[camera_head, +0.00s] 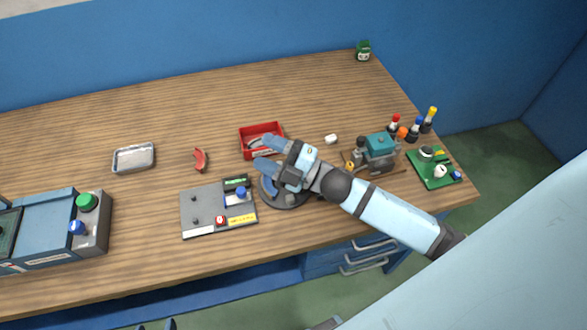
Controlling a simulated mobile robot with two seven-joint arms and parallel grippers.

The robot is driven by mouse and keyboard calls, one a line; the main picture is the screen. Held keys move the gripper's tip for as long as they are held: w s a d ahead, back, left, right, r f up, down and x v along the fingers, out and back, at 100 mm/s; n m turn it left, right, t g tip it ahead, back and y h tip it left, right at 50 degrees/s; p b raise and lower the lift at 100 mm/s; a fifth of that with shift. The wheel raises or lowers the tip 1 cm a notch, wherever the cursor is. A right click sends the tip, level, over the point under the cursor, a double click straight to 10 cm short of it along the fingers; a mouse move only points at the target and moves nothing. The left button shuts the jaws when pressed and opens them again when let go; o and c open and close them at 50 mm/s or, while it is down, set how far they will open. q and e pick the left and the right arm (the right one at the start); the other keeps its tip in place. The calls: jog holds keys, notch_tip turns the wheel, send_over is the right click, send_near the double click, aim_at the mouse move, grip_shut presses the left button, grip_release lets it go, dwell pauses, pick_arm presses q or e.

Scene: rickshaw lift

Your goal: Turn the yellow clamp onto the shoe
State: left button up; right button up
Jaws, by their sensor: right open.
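A small yellow part (350,166), which looks like the yellow clamp, sits at the left side of a teal-and-grey device (379,148) on the right of the table. I cannot make out the shoe or how the clamp is turned. My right gripper (266,154) is open, with its blue fingers pointing left, between the red bin and a dark round base (287,199), well left of the clamp. My arm partly covers that base. Two dark fingertips of my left gripper (156,325) show apart at the bottom edge; the rest is out of frame.
A red bin (246,135) stands behind my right gripper. A grey panel (205,216) with switches lies left of it. Coloured bottles (416,127) and a green board (436,177) stand at the right. The back of the wooden table is mostly clear.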

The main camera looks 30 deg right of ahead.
jog(key=w+d+f+n+g+h+b, duration=0.1)
jog(key=d+n+g+h+b, duration=0.4)
jog(key=d+n+g+b, duration=0.75)
jog(key=w+d+f+n+g+h+b, duration=0.1)
jog(key=d+f+n+g+h+b, duration=0.2)
jog(key=d+n, duration=1.1)
pick_arm(q)
notch_tip(320, 180, down, 13)
jog(key=w+d, duration=0.1)
jog(key=d, duration=0.1)
jog(key=shift+d+r+h+b, duration=0.2)
jog(key=shift+h+b, duration=0.1)
jog(key=shift+h, duration=0.1)
pick_arm(e)
jog(key=a+f+n, duration=0.2)
jog(key=a+f, duration=0.1)
jog(key=a+f+n, duration=0.2)
jog(key=a+f, duration=0.2)
jog(key=a+f+n+h, duration=0.1)
jog(key=a+f+n, duration=0.1)
jog(key=a+f, duration=0.2)
jog(key=shift+a+f, duration=0.1)
pick_arm(q)
jog(key=shift+w, duration=0.1)
pick_arm(e)
jog(key=c, duration=0.9)
